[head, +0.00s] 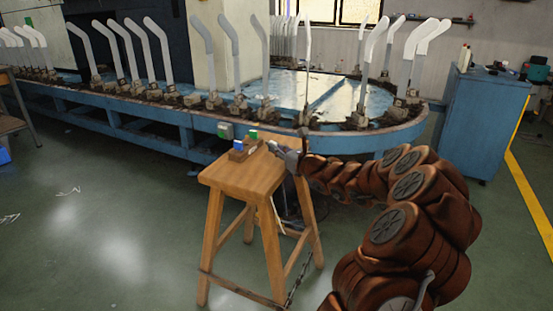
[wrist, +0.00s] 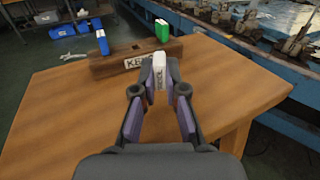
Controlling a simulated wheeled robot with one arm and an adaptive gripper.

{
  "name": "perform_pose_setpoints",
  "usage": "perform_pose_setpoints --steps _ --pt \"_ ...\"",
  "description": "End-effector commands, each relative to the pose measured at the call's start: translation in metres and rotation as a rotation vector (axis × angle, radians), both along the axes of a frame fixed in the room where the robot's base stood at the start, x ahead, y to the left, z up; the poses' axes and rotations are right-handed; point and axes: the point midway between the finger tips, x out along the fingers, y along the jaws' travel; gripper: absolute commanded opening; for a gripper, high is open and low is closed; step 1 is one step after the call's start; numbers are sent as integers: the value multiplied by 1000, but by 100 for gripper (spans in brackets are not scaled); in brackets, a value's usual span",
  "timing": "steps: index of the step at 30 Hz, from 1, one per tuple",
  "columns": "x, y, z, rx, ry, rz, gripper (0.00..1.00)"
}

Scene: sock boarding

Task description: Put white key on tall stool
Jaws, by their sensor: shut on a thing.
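The tall wooden stool (head: 235,181) stands in the middle of the head view; its top (wrist: 55,128) fills much of the wrist view. My gripper (head: 274,148) reaches over the stool's right side. The key is not clear in the head view.
The wooden key rack (wrist: 108,65) on the stool holds a blue key (wrist: 102,42) and a green key (wrist: 162,31). Behind stands the blue sock-boarding machine (head: 160,125) with upright white forms. A blue cabinet (head: 482,125) is at right.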

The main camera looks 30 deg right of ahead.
Motion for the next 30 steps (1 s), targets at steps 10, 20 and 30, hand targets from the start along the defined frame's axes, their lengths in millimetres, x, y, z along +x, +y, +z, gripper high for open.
perform_pose_setpoints --steps 10,20,30 --pt "0 -1 -26 1 2 -1 0" --pt "0 0 -28 1 2 0 19" --pt "0 0 -28 1 2 0 36"
